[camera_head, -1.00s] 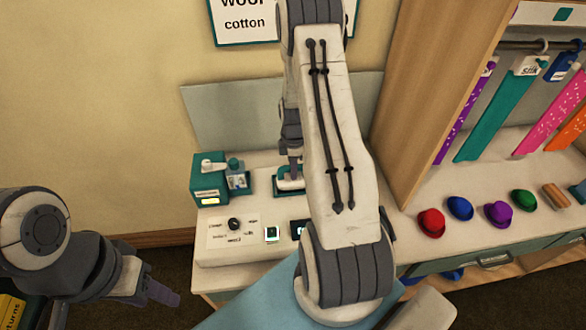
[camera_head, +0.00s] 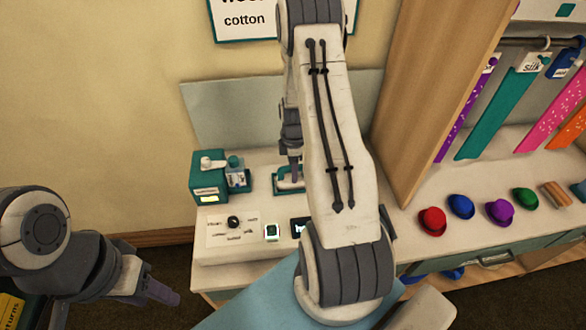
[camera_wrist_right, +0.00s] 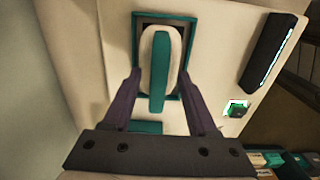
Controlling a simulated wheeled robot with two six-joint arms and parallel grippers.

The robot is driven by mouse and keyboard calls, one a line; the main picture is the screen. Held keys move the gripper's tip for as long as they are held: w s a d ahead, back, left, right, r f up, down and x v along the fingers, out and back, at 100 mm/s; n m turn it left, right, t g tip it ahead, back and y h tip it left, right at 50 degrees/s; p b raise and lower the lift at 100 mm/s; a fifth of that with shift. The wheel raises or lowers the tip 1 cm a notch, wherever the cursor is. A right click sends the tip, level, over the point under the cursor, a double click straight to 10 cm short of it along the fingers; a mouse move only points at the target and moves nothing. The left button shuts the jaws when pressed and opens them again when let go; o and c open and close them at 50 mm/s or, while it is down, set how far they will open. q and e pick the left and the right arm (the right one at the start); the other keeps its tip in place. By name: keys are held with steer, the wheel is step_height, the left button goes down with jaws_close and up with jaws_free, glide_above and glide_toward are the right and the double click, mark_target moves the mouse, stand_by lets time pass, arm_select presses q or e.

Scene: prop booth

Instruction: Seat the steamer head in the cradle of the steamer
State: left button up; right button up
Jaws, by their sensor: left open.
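The steamer head (camera_wrist_right: 160,68) is white with a teal stripe, seen from above in the right wrist view. It lies over a dark, teal-edged recess, which looks like the cradle (camera_wrist_right: 187,28); I cannot tell whether it is fully down in it. My right gripper (camera_wrist_right: 159,75) has a finger against each side of the head. In the head view, my right gripper (camera_head: 294,175) points down at the cradle (camera_head: 279,187), and my arm hides part of it. The teal steamer body (camera_head: 204,181) stands to the left. My left gripper (camera_head: 172,296) is open and empty, low at the left.
On the counter's front are a dark knob (camera_head: 234,221), a green-lit square (camera_head: 271,232) and a dark screen (camera_head: 299,228). Several small coloured hats, including a red one (camera_head: 432,221), sit to the right past a wooden panel (camera_head: 415,100).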

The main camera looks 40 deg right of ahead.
step_height(320, 180, up, 10)
steer(key=b, duration=0.2)
steer(key=shift+r+b, duration=0.25)
steer(key=shift+b, duration=0.05)
stand_by(0.5)
steer(key=s+a+r+m+b, duration=0.1)
steer(key=a+r, duration=0.2)
steer(key=a, duration=0.7)
steer(key=s+a+r, duration=0.1)
steer(key=a+r, duration=0.2)
steer(key=a, duration=0.7)
steer(key=s+a+r+m, duration=0.1)
steer(key=s+a, duration=0.6)
steer(key=s, duration=0.2)
steer(key=s+a+r+m+y+b, duration=0.1)
steer(key=s+a+r+m, duration=0.1)
steer(key=s+a, duration=0.5)
steer(key=s, duration=0.3)
steer(key=shift+s, duration=0.15)
steer(key=shift+d, duration=0.1)
